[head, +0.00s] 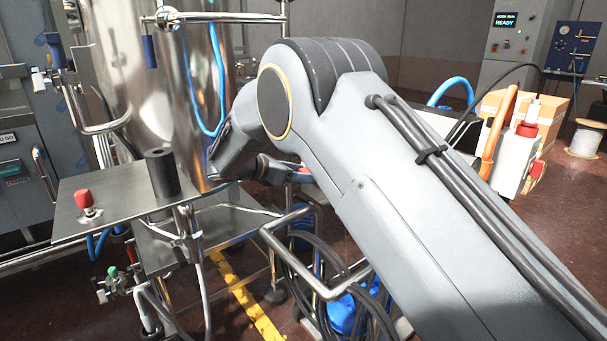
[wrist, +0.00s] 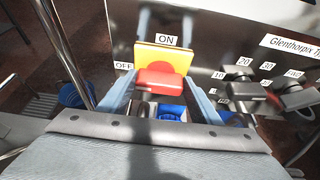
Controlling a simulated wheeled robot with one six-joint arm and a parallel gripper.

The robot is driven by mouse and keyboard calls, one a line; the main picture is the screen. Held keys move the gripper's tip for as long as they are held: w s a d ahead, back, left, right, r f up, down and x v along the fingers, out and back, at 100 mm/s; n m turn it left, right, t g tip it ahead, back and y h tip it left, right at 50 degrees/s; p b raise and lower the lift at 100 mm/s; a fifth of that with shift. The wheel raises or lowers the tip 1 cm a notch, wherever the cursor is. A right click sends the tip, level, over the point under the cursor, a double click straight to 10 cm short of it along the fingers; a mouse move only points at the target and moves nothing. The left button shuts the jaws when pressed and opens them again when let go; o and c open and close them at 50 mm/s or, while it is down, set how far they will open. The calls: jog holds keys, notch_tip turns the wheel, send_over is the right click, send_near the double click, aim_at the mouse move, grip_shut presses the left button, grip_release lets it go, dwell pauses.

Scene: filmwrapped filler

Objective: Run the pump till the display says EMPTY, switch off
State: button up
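The red rotary switch (wrist: 161,80) sits on a yellow plate (wrist: 143,54) on a metal panel in the wrist view. ON is printed above the plate and OFF at its left. The handle looks crosswise; I cannot tell which mark it points to. My gripper (wrist: 163,88) is open, with one blue-grey finger on each side of the switch. I cannot tell whether either finger touches it. In the head view my arm largely hides the gripper and panel. A display (head: 506,19) on the back cabinet reads MODE RUN, READY. No display shows in the wrist view.
Right of the switch is a dark dial (wrist: 243,88) with numbers such as 10, 20 and 30. A steel tank (head: 150,70) and a metal shelf with a red button (head: 84,197) stand at left. A bent steel handle rail (head: 300,262) and hoses lie below my arm.

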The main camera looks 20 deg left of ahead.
jog(key=shift+y, duration=0.3)
jog(key=m+t+y+b, duration=0.1)
jog(key=m+t+b, duration=0.1)
jog(key=m+b, duration=0.2)
jog(key=f+m+t+y+b, duration=0.1)
jog(key=m+b, duration=0.3)
jog(key=b, duration=0.7)
jog(key=d+m+t+y+b, duration=0.1)
jog(key=m+t+b, duration=0.2)
jog(key=b, duration=0.4)
jog(key=shift+s+f+m+b, duration=0.3)
jog(key=shift+s+m+b, duration=0.1)
jog(key=shift+m, duration=0.3)
jog(key=shift+r+b, duration=0.1)
jog(key=shift+b, duration=0.3)
jog(key=o, duration=1.1)
jog(key=shift+p+v, duration=0.8)
jog(key=shift+v, duration=3.15)
